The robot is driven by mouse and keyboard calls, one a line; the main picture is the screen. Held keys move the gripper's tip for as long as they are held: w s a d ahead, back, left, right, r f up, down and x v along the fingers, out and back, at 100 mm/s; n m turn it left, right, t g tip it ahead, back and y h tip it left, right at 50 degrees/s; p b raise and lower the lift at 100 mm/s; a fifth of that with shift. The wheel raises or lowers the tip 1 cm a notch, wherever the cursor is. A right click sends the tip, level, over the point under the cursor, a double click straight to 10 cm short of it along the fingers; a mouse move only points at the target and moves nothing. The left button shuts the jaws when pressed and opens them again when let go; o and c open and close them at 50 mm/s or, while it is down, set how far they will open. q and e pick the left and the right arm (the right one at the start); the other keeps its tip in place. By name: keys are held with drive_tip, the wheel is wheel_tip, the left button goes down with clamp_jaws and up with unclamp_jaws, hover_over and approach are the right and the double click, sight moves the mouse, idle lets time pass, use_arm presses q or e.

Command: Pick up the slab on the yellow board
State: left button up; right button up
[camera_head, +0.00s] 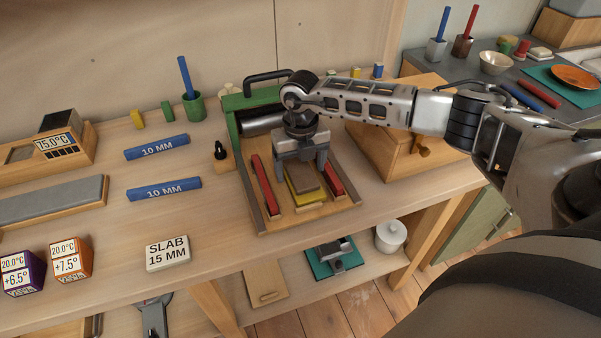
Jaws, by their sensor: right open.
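The slab (305,180) is a flat brown-grey block lying on the yellow board (311,199). Both are inside the wooden tray of the green-ended press (258,217), between two red bars. My right gripper (301,166) points down over the slab's far part, with its fingers apart on either side of it. The gripper is open and hides the slab's far end. I cannot tell whether the fingertips touch the slab or the board. My left gripper is not in view.
Red bars (264,185) and (333,179) flank the slab closely. A roller (262,124) and black handle (262,77) stand behind it. A wooden box (399,160) stands to the right. Blue 10 mm bars (157,147) and a "SLAB 15 MM" block (167,253) lie left.

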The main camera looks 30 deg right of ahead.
drive_tip(key=c, duration=1.2)
drive_tip(key=shift+o, duration=0.2)
